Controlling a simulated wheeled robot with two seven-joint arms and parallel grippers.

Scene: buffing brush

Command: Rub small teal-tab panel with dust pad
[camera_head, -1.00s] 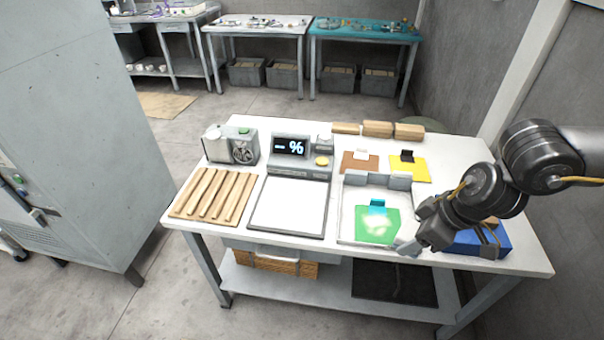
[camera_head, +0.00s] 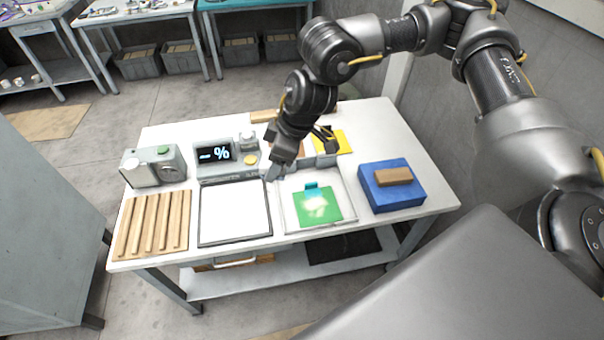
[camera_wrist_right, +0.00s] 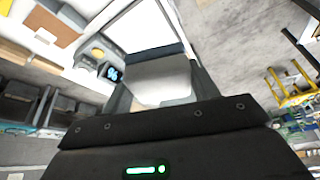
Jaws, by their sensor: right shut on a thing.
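The green panel (camera_head: 330,208) with a teal tab (camera_head: 312,187) lies in a shallow light tray (camera_head: 291,217) on the white table. A pale dusty smear covers its middle. My right gripper (camera_head: 278,170) is over the tray's left rear corner, left of and behind the green panel. It is shut on a grey-white pad with a dark blue edge, clear in the right wrist view (camera_wrist_right: 158,82) between the fingers. The pad looks apart from the green panel; its exact height is hard to tell. My left gripper is not in view.
A screen device (camera_head: 215,175) and a white plate (camera_head: 234,212) stand left of the tray, then wooden slats (camera_head: 152,224). A blue block (camera_head: 380,200) with a wooden block (camera_head: 394,176) stands right. A yellow panel (camera_head: 345,143) lies behind, partly hidden by my arm.

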